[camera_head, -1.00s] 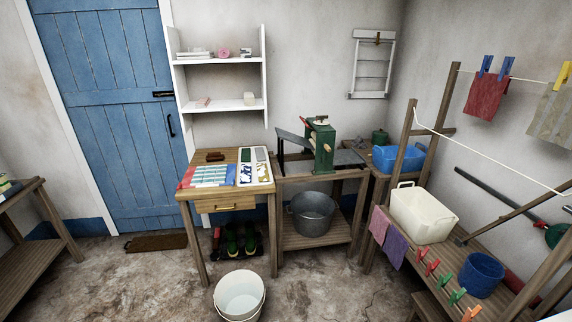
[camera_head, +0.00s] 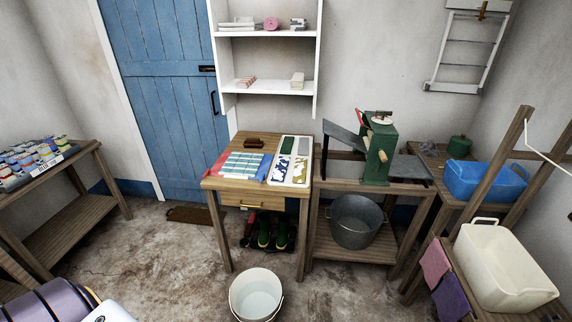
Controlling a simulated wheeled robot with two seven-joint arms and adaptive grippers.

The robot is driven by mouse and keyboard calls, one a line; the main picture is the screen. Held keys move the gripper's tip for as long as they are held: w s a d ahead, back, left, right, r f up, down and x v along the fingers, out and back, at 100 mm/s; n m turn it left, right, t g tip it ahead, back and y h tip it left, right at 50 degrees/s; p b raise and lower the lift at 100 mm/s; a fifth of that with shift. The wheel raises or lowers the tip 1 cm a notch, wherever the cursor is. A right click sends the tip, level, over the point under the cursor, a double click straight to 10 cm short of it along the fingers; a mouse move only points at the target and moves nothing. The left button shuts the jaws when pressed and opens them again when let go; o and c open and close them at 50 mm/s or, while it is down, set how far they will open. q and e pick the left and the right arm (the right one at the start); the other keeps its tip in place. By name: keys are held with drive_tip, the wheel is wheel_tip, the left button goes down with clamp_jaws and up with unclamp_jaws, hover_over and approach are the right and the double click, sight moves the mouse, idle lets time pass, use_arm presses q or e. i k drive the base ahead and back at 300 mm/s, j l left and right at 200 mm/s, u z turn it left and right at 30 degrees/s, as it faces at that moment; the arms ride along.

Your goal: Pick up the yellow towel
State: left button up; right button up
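I cannot make out a yellow towel in the view. The cloths I see are a pink cloth (camera_head: 434,262) and a purple cloth (camera_head: 451,299), hanging over the edge of the wooden bench at lower right. Neither of my grippers is in view. A purple, dark-banded rounded shape with a white piece is cut off at the lower left edge; I cannot tell what it is.
A small table (camera_head: 258,193) with a drawer stands in the middle. A green press (camera_head: 380,150), metal tub (camera_head: 356,222), blue basin (camera_head: 485,180) and cream bin (camera_head: 503,267) are to its right. A white bucket (camera_head: 256,295) stands on the floor. A left bench (camera_head: 91,209) holds several jars.

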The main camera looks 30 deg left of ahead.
sight(301, 163)
drive_tip(key=i+u, duration=0.3)
drive_tip(key=u, duration=0.15)
drive_tip(key=i+l+u, duration=0.15)
drive_tip(key=u, duration=0.3)
drive_tip(key=i+l+u, duration=0.1)
drive_tip(key=i+u, duration=0.25)
drive_tip(key=i+l+u, duration=0.45)
drive_tip(key=u, duration=0.2)
